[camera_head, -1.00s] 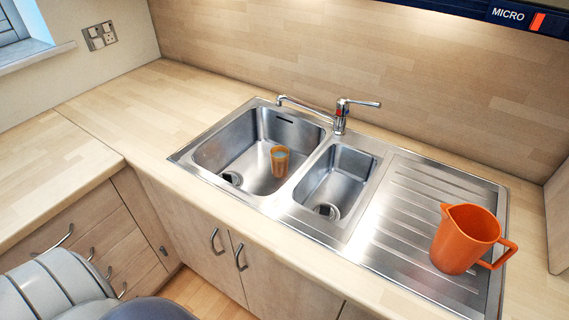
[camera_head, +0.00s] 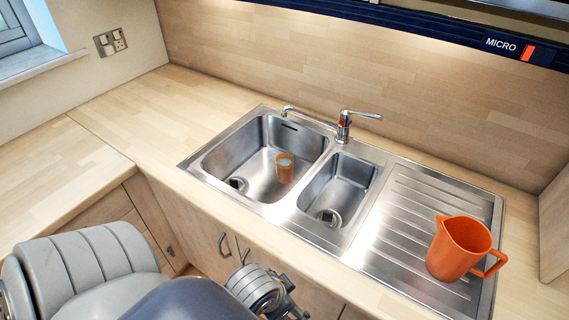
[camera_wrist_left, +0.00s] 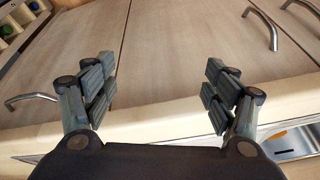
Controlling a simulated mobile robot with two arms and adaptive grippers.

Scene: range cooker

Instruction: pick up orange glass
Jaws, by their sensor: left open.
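The orange glass (camera_head: 285,168) stands in the larger left basin of the steel sink (camera_head: 212,150), near the basin's right wall. My left gripper (camera_wrist_left: 160,78) is open and empty in the left wrist view, in front of the wooden cupboard doors and the counter's edge. In the head view my left arm reaches in from the bottom left. Its wrist is below the counter's front edge, apart from the glass, and its fingers are cut off or hidden there. My right gripper is not in view.
An orange jug (camera_head: 461,248) stands on the drainboard (camera_head: 400,215) at the right. The tap (camera_head: 343,125) rises behind the basins, its spout reaching over the left one. The counter (camera_head: 150,115) left of the sink is clear. Cupboard handles (camera_head: 223,245) stick out below the counter.

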